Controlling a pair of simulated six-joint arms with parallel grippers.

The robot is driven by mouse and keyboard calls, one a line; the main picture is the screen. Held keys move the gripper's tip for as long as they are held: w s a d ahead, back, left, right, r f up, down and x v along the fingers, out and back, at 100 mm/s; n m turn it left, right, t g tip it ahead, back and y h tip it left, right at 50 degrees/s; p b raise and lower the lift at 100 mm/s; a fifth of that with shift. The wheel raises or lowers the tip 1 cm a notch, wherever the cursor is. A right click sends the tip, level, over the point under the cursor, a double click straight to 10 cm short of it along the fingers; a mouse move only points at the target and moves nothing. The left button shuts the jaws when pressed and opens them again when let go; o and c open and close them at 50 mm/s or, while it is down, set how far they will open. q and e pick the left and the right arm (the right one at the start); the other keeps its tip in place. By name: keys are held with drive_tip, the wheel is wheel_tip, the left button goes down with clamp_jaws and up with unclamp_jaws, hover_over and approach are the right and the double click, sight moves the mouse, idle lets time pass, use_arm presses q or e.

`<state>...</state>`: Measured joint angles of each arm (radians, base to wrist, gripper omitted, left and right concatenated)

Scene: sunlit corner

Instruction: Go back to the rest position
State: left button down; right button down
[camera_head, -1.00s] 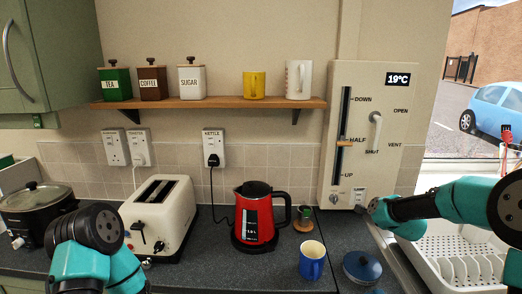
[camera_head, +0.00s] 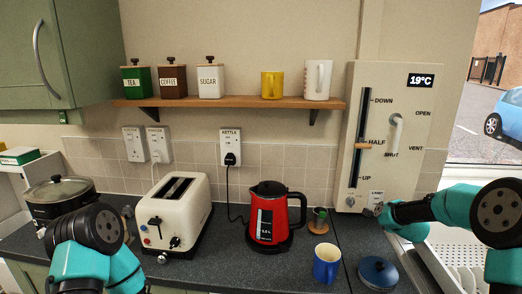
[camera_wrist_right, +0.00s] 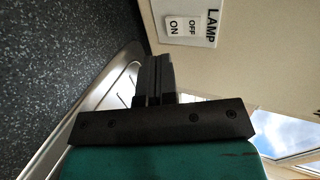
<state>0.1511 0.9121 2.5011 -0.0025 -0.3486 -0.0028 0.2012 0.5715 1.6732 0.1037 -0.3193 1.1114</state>
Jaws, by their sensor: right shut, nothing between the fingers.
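My right gripper (camera_head: 374,210) comes in from the right, close to the lamp switch (camera_head: 375,198) at the foot of the wall panel. In the right wrist view its fingers (camera_wrist_right: 157,77) are together and empty, pointing at the lower wall below the lamp switch (camera_wrist_right: 184,25). Whether they touch anything is not clear. My left arm is bent at the lower left, in front of the slow cooker and the toaster. Its fingers are not visible.
The cream toaster (camera_head: 172,212), red kettle (camera_head: 275,213), blue mug (camera_head: 327,263) and blue-lidded pot (camera_head: 377,272) stand on the dark counter. A white dish rack (camera_head: 463,255) lies under my right arm. The slow cooker (camera_head: 57,190) is at left.

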drive_tip(key=d+v, duration=0.1)
drive_tip(key=v, duration=0.6)
drive_tip(key=w+f, duration=0.1)
drive_tip(key=w, duration=0.5)
drive_tip(key=shift+w, duration=0.1)
drive_tip(key=s+r, duration=0.1)
drive_tip(key=s, duration=0.5)
drive_tip(key=shift+s+a, duration=0.2)
drive_tip(key=shift+a, duration=0.2)
drive_tip(key=shift+w, duration=0.1)
